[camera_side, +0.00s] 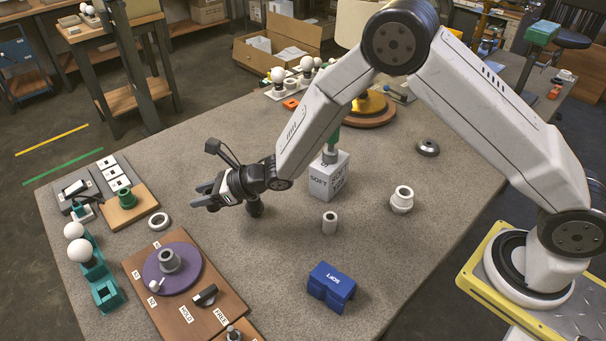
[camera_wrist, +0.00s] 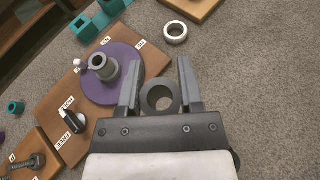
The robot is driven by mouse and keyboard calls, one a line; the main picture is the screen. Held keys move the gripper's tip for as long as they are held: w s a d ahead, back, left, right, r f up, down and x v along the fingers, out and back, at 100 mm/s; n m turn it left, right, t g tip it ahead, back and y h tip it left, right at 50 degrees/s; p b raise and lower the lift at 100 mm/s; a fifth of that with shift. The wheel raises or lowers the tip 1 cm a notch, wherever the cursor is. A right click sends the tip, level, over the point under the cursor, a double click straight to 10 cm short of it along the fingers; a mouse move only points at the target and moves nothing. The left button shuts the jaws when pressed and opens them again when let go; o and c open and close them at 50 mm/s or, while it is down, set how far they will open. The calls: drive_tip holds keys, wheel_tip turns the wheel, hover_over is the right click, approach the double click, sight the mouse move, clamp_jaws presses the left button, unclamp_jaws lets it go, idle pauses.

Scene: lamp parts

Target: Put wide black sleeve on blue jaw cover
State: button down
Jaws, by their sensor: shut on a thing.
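My gripper (camera_side: 207,196) is level above the table, left of centre, its fingers pointing left in the side view. In the wrist view its two jaws (camera_wrist: 160,85) are on either side of a dark ring-shaped sleeve (camera_wrist: 146,99), and they are shut on it. The sleeve's round opening faces the wrist camera. In the side view the fingers mostly hide it. The blue jaw cover (camera_side: 332,287), a block marked SOFT, sits on the table at the front, right of the gripper. It is not in the wrist view.
A wooden board with a purple disc (camera_side: 188,272) and grey collar stands at front left. A pale SOFT block (camera_side: 328,181) stands behind the gripper. A small grey tube (camera_side: 329,223), a pale stepped collar (camera_side: 402,200) and a dark ring (camera_side: 428,147) stand apart on the table.

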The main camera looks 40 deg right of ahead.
idle(0.3)
drive_tip(key=shift+w+d+r, duration=0.1)
drive_tip(key=shift+d+r, duration=0.2)
drive_tip(key=shift+d, duration=0.05)
drive_tip(key=s+d+r+m+t+h, duration=0.1)
drive_tip(key=s+d+r+m, duration=0.1)
drive_tip(key=d+r, duration=0.3)
drive_tip(key=s+d+r+m+t+h, duration=0.1)
drive_tip(key=s+d+r, duration=0.3)
drive_tip(key=d, duration=0.8)
drive_tip(key=s+d+r+m+t+h, duration=0.1)
drive_tip(key=s+d+r+m+h, duration=0.1)
drive_tip(key=d+r, duration=0.5)
drive_tip(key=shift+s+d+r+m+h, duration=0.3)
drive_tip(key=shift+s+d+h, duration=0.2)
drive_tip(key=shift+d+h, duration=0.2)
drive_tip(key=shift+f, duration=0.15)
drive_tip(key=w+a+f+n+g+y, duration=0.2)
drive_tip(key=w+a+f+n+y, duration=0.2)
drive_tip(key=a+f, duration=0.9)
drive_tip(key=shift+a+f+n+g+y, duration=0.4)
drive_tip(key=shift+a+n+y, duration=0.1)
drive_tip(key=shift+n+y, duration=0.3)
